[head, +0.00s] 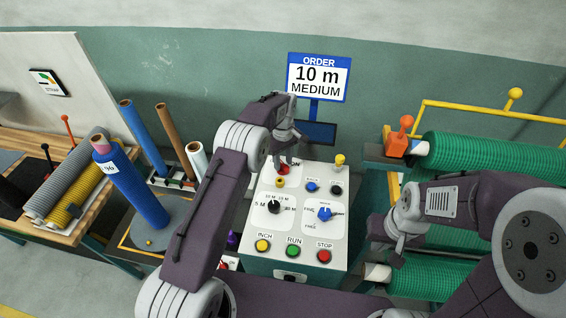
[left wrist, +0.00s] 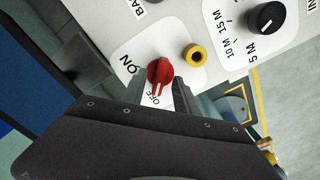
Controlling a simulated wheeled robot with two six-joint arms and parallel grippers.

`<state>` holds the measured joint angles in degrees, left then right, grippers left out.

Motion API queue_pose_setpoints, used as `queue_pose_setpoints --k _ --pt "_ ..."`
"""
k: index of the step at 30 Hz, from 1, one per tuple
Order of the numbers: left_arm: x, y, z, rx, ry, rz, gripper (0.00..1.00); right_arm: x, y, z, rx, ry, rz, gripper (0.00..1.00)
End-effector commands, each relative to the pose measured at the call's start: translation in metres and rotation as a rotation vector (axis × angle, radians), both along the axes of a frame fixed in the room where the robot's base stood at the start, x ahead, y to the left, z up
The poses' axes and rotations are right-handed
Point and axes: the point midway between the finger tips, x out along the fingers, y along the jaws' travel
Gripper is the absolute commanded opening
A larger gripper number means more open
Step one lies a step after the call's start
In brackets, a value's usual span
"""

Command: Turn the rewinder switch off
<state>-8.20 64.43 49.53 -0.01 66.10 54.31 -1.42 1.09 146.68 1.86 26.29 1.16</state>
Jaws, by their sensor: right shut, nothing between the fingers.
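The rewinder switch is a red rotary knob (left wrist: 160,72) on the control box (head: 345,215), with ON and OFF labels beside it. In the left wrist view its handle and pale mark point towards the OFF label. My left gripper (left wrist: 160,88) is open at the knob, with one finger on either side and the OFF label visible between them. Whether the fingers touch the knob I cannot tell. In the head view my left gripper (head: 283,155) partly hides the switch (head: 281,170). My right gripper (head: 384,247) is shut and empty, right of the box.
A yellow button (left wrist: 195,55) sits close beside the switch. A black length selector (head: 274,206), blue selector (head: 324,213) and INCH, RUN and STOP buttons (head: 293,252) share the panel.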

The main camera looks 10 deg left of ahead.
Motion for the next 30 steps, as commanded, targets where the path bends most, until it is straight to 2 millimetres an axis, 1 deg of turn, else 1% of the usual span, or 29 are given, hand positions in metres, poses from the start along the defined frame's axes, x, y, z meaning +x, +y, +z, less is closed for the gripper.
queue_pose_setpoints --k 1,5,6,9,12,16,30 --pt "0.002 0.000 0.007 -0.001 -0.008 0.000 0.36 0.000 0.000 -0.007 0.000 0.000 0.000 0.00" --pt "0.002 0.000 0.037 -0.001 -0.010 0.000 0.36 0.000 0.000 -0.015 0.000 0.000 0.000 0.00" --pt "0.002 0.000 0.047 -0.001 -0.009 0.000 0.36 0.000 0.000 -0.015 0.000 0.000 0.000 0.00" --pt "0.001 0.000 0.066 -0.001 -0.006 0.001 0.36 0.000 0.000 -0.015 0.000 0.000 0.000 0.00" --pt "0.001 0.000 0.078 -0.001 -0.006 0.001 0.36 0.000 0.000 -0.015 0.000 0.000 0.000 0.00" --pt "0.000 0.000 0.082 0.000 -0.003 0.001 0.36 0.000 0.000 -0.015 0.000 0.000 0.000 0.00" --pt "0.000 0.000 0.082 0.000 -0.003 0.001 0.36 0.000 0.000 -0.015 0.000 0.000 0.000 0.00"
